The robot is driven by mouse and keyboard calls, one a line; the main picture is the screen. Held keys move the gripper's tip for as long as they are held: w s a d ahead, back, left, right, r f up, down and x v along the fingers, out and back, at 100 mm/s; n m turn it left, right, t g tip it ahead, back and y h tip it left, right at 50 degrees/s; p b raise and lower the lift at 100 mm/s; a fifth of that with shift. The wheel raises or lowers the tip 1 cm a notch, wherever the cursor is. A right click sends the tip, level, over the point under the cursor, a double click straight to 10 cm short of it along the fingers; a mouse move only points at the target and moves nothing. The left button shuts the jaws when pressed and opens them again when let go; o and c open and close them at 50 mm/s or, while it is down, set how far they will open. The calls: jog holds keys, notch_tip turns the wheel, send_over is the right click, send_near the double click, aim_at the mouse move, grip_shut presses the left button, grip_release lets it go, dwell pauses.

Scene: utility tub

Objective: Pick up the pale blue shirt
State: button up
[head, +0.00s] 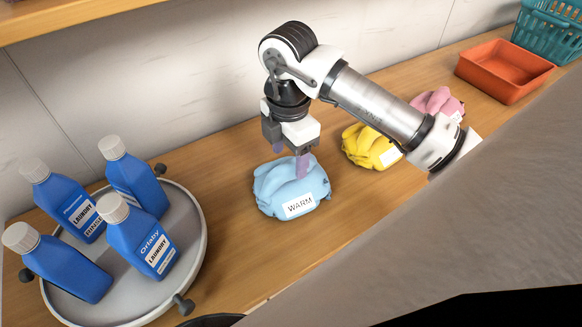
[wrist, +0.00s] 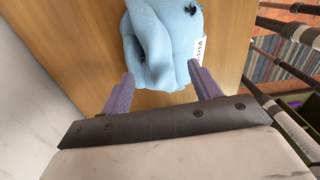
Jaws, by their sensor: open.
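The pale blue shirt (head: 290,190) is a crumpled bundle on the wooden counter, with a white tag reading "WARM" on its front. My gripper (head: 289,160) is above it, pointing down, with a purple finger in front of the top of the bundle. In the wrist view the shirt (wrist: 160,40) lies at the top, beyond the two purple fingertips. My gripper (wrist: 162,82) is open there, with the fingers spread wide and nothing held between them. I cannot tell whether a finger touches the cloth.
A yellow bundle (head: 366,146) and a pink bundle (head: 437,102) lie to the right, behind my arm. An orange tub (head: 503,72) and a teal basket (head: 550,32) stand at the far right. A round grey tray (head: 190,235) with several blue laundry bottles is at the left.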

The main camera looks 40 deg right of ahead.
jog(key=shift+f, duration=1.4)
grip_shut()
jog(key=shift+w+r, duration=0.1)
jog(key=shift+r, duration=0.15)
